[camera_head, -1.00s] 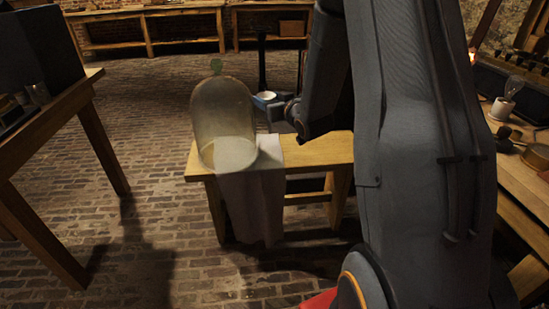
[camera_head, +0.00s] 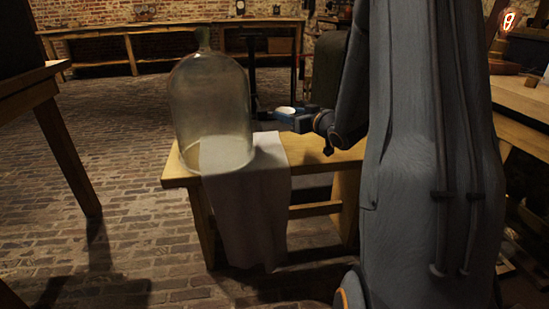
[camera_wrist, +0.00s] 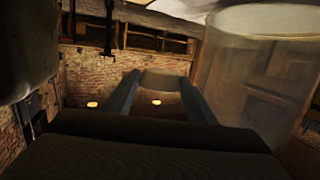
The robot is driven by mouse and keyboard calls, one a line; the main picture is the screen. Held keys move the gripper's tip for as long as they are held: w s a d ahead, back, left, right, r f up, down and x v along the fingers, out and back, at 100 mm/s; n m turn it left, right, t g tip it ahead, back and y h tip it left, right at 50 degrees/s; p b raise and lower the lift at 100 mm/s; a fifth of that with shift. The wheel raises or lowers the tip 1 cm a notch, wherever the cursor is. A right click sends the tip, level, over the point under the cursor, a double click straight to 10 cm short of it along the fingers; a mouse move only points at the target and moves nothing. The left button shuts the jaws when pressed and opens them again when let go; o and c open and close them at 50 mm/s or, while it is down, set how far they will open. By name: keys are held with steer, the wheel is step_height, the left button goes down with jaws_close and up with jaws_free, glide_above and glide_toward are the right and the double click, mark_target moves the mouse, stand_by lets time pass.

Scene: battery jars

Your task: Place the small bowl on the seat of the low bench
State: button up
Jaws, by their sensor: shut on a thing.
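The small white bowl (camera_head: 286,110) is held in the fingers of my gripper (camera_head: 284,116), above the far side of the low bench (camera_head: 338,157). In the wrist view the two fingers of my gripper (camera_wrist: 160,90) reach forward, with the pale, dim bowl (camera_wrist: 163,80) between their tips. The bowl looks roughly level in the head view. The wooden bench seat carries a large glass jar at its left end and a pale cloth. My arm hides the right end of the bench.
The tall glass jar (camera_head: 210,110) stands left of the bowl, and fills the right of the wrist view (camera_wrist: 258,70). The cloth (camera_head: 248,215) hangs over the bench's front edge. Bare seat shows right of the cloth. A dark table leg (camera_head: 68,150) stands at left.

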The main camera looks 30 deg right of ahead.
mark_target(290, 149)
steer(key=shift+w+d+f+b, duration=0.2)
steer(key=shift+d+f+b, duration=0.15)
steer(key=shift+f, duration=0.15)
steer(key=shift+w+d+f+b, duration=0.15)
steer(key=shift+d+f+b, duration=0.05)
steer(key=shift+f+b, duration=0.2)
step_height(290, 149, down, 10)
steer(key=b, duration=0.4)
steer(key=shift+r+b, duration=0.15)
steer(key=shift+b, duration=0.25)
steer(key=shift+f, duration=0.35)
steer(key=o, duration=1)
steer(key=shift+o, duration=0.2)
